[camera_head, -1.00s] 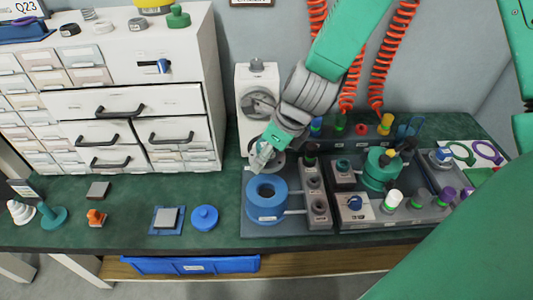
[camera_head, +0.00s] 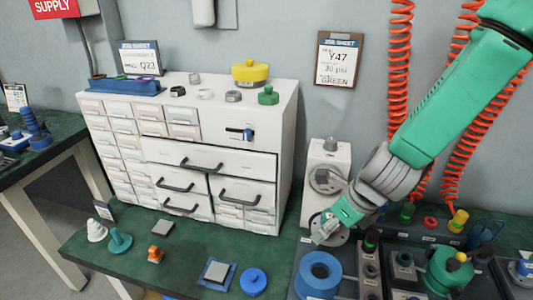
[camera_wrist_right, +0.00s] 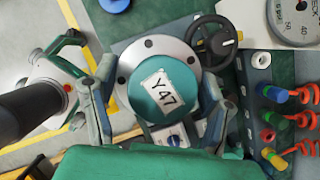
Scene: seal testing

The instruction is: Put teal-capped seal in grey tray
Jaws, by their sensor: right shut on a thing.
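The teal-capped seal (camera_wrist_right: 160,96), a round teal cap with a white Y47 label, sits between the fingers of my right gripper (camera_wrist_right: 158,88) in the wrist view. The seal is over a grey round flange (camera_wrist_right: 134,54) with bolt holes; I cannot tell whether they touch. In the head view my right gripper (camera_head: 325,232) is low in front of the white test machine (camera_head: 327,158), and the seal is not clearly visible there. A grey tray (camera_head: 503,290) is partly in view at the right edge; I cannot tell whether it is the task's tray. My left gripper is not in view.
A white drawer cabinet (camera_head: 270,123) stands to the left. A blue lid (camera_head: 253,281) and small parts lie on the green bench (camera_head: 185,268). Orange coiled hoses (camera_head: 401,60) hang behind my arm.

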